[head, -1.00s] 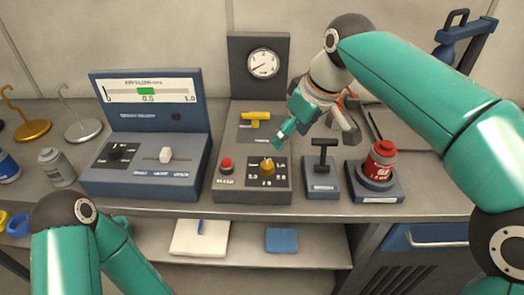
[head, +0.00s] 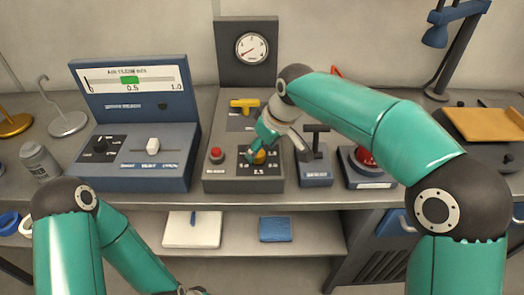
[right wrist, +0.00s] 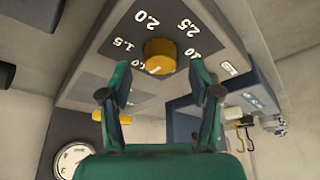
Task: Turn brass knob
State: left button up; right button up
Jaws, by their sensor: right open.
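The brass knob (head: 259,157) sits on the black dial plate of the grey centre panel, with numbers printed around it. In the right wrist view the knob (right wrist: 160,55) is a round yellow cap with a dark pointer mark. My right gripper (head: 276,153) is over the panel at the knob. In the right wrist view its two green fingers (right wrist: 160,72) are spread, with the knob just past and between the tips and a gap on each side. It holds nothing.
A red button (head: 216,154) is left of the knob and a yellow handle (head: 244,104) behind it. A black T-lever (head: 316,137) and a red-topped device (head: 364,158) stand to the right. A round gauge (head: 252,48) rises behind. A blue slider console (head: 140,150) is on the left.

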jog(key=shift+x, duration=1.05)
jog(key=c, duration=1)
jog(key=shift+d, duration=0.3)
jog(key=shift+c, duration=0.7)
jog(key=shift+a, duration=0.2)
